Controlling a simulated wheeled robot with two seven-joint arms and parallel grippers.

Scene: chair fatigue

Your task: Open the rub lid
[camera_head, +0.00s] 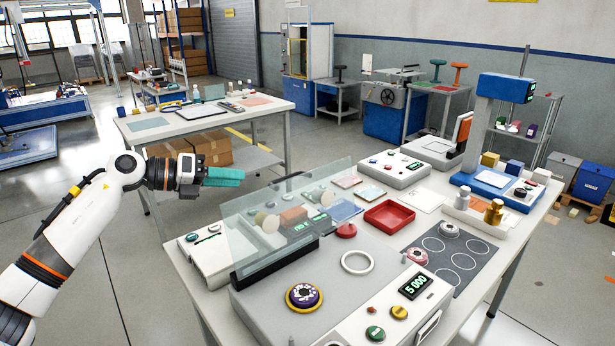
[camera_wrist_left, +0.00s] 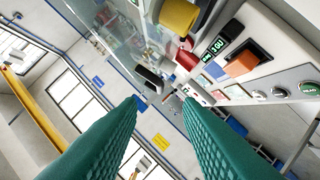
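The rub machine (camera_head: 345,290) stands on the near white table. A large clear panel, which looks like its lid (camera_head: 243,218), slants upward at its left side, with a dark bar (camera_head: 285,264) along its lower edge. My left gripper (camera_head: 240,175), with teal fingers, is in the air left of and behind the panel, apart from it. In the left wrist view its fingers (camera_wrist_left: 164,100) are spread with nothing between them. A clear panel (camera_wrist_left: 115,35) shows beyond them there. My right gripper is not in view.
A white ring (camera_head: 357,262), a purple-and-yellow disc (camera_head: 304,297) and a 5000 display (camera_head: 415,285) are on the machine top. A red tray (camera_head: 389,216) and a grey mat with circles (camera_head: 455,257) lie to the right. Open floor separates this table from the back table (camera_head: 205,124).

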